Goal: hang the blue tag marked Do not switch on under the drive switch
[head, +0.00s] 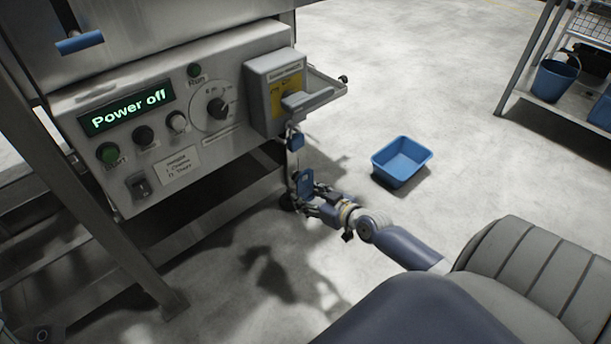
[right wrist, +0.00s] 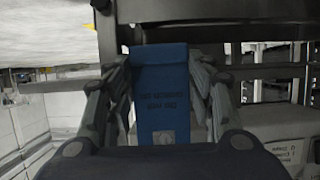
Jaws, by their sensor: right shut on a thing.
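The drive switch is a grey box (head: 258,100) with a yellow label and a grey lever, at the right end of the control panel. A small blue thing (head: 296,142), perhaps a padlock, hangs just below it. My right gripper (head: 305,197) is below the switch, shut on the blue tag (head: 305,180). In the right wrist view the tag (right wrist: 160,85) stands between the two fingers, its dark print upside down and a pale mark near its lower end. Whether the tag touches the thing above it, I cannot tell. My left gripper is not in view.
The control panel (head: 180,165) has a lit "Power off" display (head: 127,107), knobs and buttons. A metal ledge (head: 325,85) sticks out right of the switch. A blue tub (head: 402,160) stands on the floor. A shelf rack with a blue bucket (head: 553,80) is at the far right.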

